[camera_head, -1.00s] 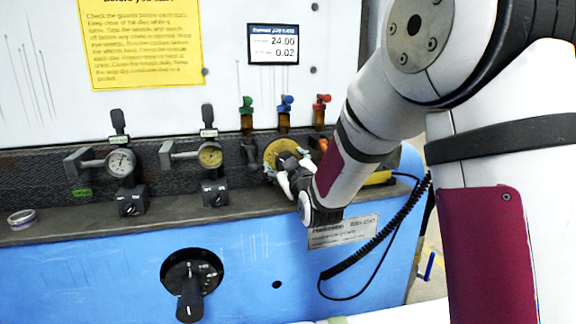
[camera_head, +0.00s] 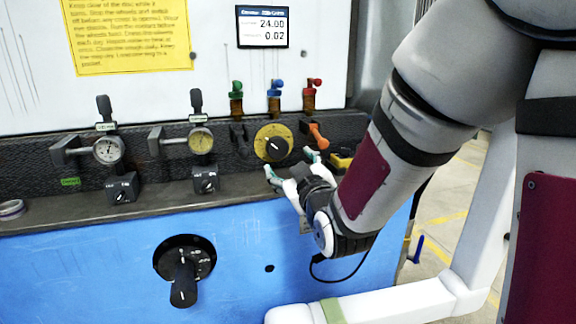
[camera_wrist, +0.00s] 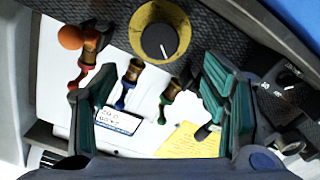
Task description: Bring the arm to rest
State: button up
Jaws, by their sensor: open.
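My gripper (camera_head: 292,168) is open and empty in the head view, in front of the machine's dark panel, just below and right of the yellow dial. In the wrist view my gripper (camera_wrist: 160,95) shows its two green-lined fingers spread wide with nothing between them. The yellow dial (camera_head: 272,137) with its black knob is in full view and apart from the fingers. It also shows at the top of the wrist view (camera_wrist: 160,32). My arm reaches in from the upper right of the head view.
Green (camera_head: 236,90), blue (camera_head: 274,89) and red (camera_head: 312,86) valves stand above the dial. An orange-handled lever (camera_head: 318,137) is close to my gripper. Two gauges (camera_head: 107,150) are at left. A black rotary handle (camera_head: 184,280) sticks out of the blue front. Floor lies open at right.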

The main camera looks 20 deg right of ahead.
jog(key=s+f+m+g, duration=0.3)
jog(key=s+g, duration=0.6)
jog(key=s, duration=1.1)
jog(key=s+f+m+g, duration=0.3)
jog(key=s+g, duration=0.5)
jog(key=s, duration=1.3)
notch_tip(320, 180, up, 24)
jog(key=t+p, duration=0.3)
jog(key=p, duration=1.9)
jog(key=shift+w+d+f, duration=0.2)
jog(key=shift+d, duration=0.05)
